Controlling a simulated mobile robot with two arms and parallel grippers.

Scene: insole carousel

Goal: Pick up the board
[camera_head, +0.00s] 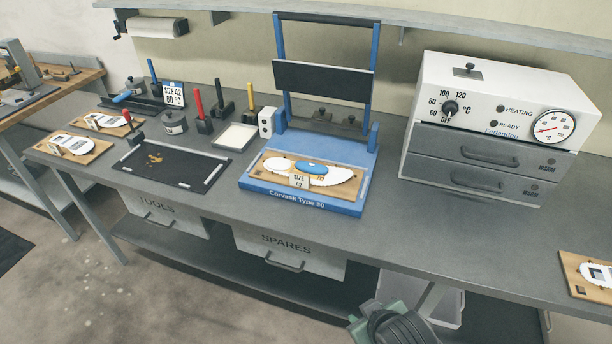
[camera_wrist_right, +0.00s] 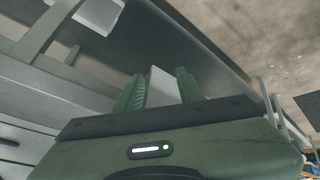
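Several light wooden boards carry white insoles in the head view. One board (camera_head: 260,172) lies in the blue press (camera_head: 300,200), with a blue piece on its insole and a "SIZE 42" tag at its front. Two more, a front board (camera_head: 90,157) and a back board (camera_head: 110,132), lie at the left of the bench. Another board (camera_head: 574,270) is cut off at the right edge. My right gripper (camera_wrist_right: 161,84) has its green fingers apart in the wrist view, with a pale grey shape visible between them. No board is between them. My left gripper is not in view.
A grey oven (camera_head: 490,140) with two drawers stands at the back right. A black mat (camera_head: 165,165) and upright coloured handles fill the left. The grey bench (camera_head: 450,235) is clear between press and right-hand board. A pale bin (camera_head: 450,311) is below.

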